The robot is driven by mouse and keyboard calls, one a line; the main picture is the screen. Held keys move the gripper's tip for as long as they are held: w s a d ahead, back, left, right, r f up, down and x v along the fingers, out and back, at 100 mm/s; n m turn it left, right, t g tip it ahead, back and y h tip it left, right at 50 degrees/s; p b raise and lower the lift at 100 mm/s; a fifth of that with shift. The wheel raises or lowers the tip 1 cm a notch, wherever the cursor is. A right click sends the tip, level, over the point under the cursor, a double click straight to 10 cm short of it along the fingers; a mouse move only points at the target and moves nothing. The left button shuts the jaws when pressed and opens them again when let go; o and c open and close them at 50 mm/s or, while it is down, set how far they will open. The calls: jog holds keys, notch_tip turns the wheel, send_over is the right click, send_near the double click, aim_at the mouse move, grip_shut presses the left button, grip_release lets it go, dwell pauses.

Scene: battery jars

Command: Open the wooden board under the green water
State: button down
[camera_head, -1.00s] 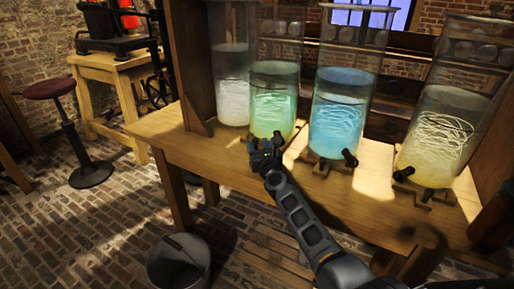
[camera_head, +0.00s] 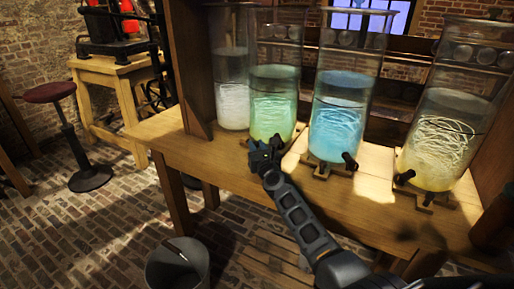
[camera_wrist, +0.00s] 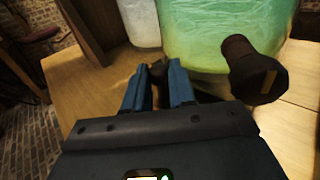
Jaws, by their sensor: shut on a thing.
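The jar of green water (camera_head: 273,104) stands on the wooden table, second from the left in the head view. It also fills the top of the wrist view (camera_wrist: 205,32). A dark tap (camera_wrist: 256,68) sticks out of its front at the right in the wrist view. My gripper (camera_head: 266,152) is at the foot of this jar, low over the tabletop. In the wrist view my gripper (camera_wrist: 158,75) has its blue fingers around a small dark piece (camera_wrist: 158,72) at the jar's base, and is shut on it. The wooden board under the jar is mostly hidden by my gripper.
A jar of clear water (camera_head: 232,92) stands left, a blue jar (camera_head: 340,115) and a yellow jar (camera_head: 440,145) right, with dark taps in front. A grey bucket (camera_head: 177,265) stands on the brick floor before the table (camera_head: 215,160). A red stool (camera_head: 85,150) is far left.

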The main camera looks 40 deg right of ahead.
dwell(0.4)
jog(key=s+a+p, duration=0.3)
jog(key=s+a, duration=0.1)
jog(key=a, duration=0.8)
jog(key=s+a+p, duration=0.3)
jog(key=s+a, duration=0.1)
jog(key=a, duration=0.7)
jog(key=shift+s+a+p, duration=0.3)
jog(key=shift+a+p, duration=0.1)
jog(key=c, duration=1)
grip_release()
jog(key=shift+o, duration=0.2)
jog(key=v, duration=0.7)
jog(key=shift+s+a, duration=0.2)
jog(key=shift+s, duration=0.15)
